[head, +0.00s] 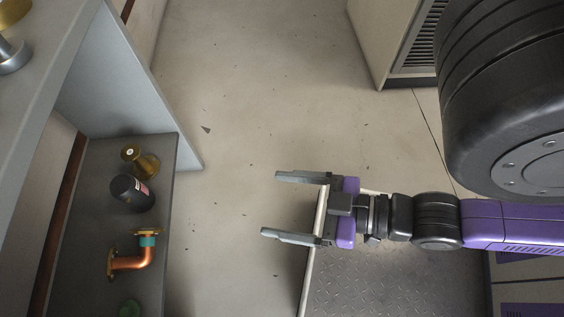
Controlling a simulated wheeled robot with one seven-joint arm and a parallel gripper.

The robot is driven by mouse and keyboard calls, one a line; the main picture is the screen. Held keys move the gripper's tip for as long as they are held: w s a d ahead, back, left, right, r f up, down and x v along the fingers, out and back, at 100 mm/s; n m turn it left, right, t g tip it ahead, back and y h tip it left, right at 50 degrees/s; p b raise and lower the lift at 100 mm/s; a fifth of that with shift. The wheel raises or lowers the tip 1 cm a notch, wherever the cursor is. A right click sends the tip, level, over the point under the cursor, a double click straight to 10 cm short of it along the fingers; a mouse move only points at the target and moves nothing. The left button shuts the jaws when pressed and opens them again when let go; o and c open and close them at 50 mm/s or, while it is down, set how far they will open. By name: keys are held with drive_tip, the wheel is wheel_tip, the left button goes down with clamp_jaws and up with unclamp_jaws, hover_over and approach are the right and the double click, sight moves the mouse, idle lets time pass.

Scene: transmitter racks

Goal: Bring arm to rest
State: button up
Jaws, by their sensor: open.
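My gripper (270,205) is at the centre right of the head view, at the end of my purple and black arm. It points left, its two grey fingers are spread apart, and nothing is between them. It is over the floor, apart from the shelf on the left. A large black part of my arm fills the upper right and hides what is behind it.
A dark shelf (85,215) at the left bears a brass piece (147,165), a black cylinder (130,192) and a copper elbow pipe (135,260). A vented cabinet (390,40) stands at the upper right. The floor (240,110) between is clear except for small specks.

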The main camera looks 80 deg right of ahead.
wheel_tip(320, 180, up, 28)
drive_tip(key=p, duration=2.7)
drive_tip(key=shift+p, duration=0.4)
